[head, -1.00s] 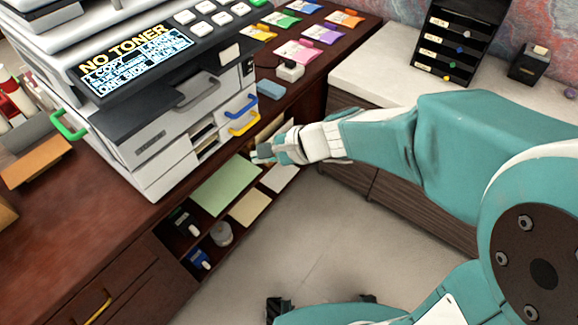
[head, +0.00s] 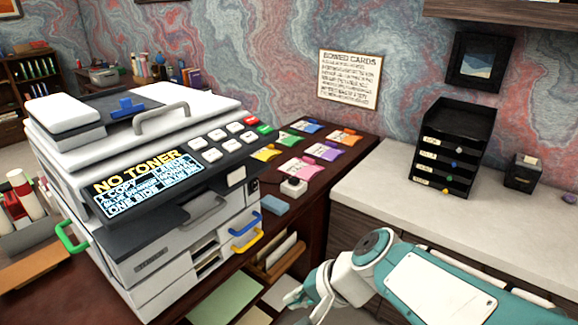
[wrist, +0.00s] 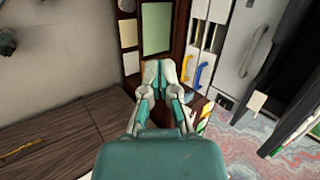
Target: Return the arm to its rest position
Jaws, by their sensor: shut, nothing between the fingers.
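My gripper (head: 296,298) shows at the bottom of the head view, below and right of the copier. My teal and white arm (head: 440,285) reaches in from the lower right and bends at a raised joint. In the wrist view my gripper (wrist: 160,68) points away from the camera, with its two fingers together and nothing held. It looks apart from the desk front and shelves.
The copier (head: 150,265) reads "NO TONER" and has green, blue and yellow handles. An open shelf with a green sheet (head: 225,300) lies below the desk top. A white counter (head: 385,190) holds a black tray rack (head: 455,150) and a small black box (head: 523,174).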

